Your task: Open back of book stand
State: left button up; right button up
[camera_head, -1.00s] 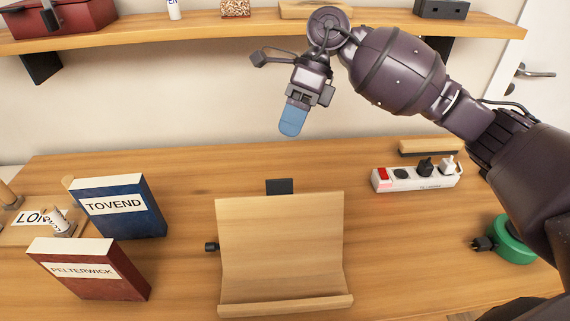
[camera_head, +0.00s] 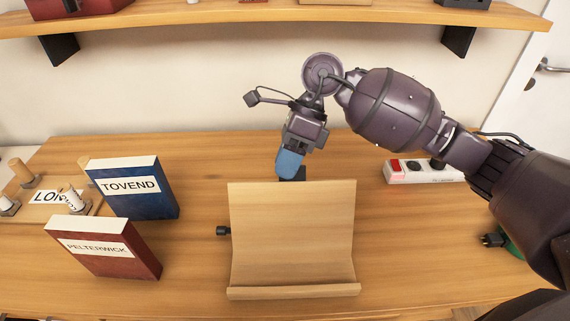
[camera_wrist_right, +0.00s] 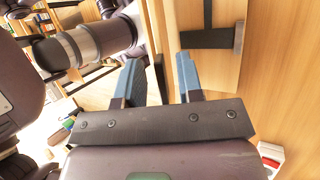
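The wooden book stand (camera_head: 292,232) stands on the desk with its curved front and bottom lip facing me. A black knob (camera_head: 223,231) sticks out at its left side. A dark tab (camera_head: 298,174) shows just behind its top edge. My right gripper (camera_head: 289,163) hangs behind the stand's top edge, blue fingertips close to the tab; I cannot tell whether they touch it. That view also shows the stand's wooden back with a dark metal support (camera_wrist_right: 207,38). My left gripper is out of view.
A blue TOVEND book (camera_head: 135,190) and a red PELTERWICK book (camera_head: 104,247) stand left of the stand. A white power strip (camera_head: 425,172) lies at the back right. A shelf (camera_head: 230,17) runs above.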

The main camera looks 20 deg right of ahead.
jog(key=shift+s+a+f, duration=0.15)
jog(key=shift+a+f, duration=0.1)
jog(key=shift+f, duration=0.1)
grip_shut()
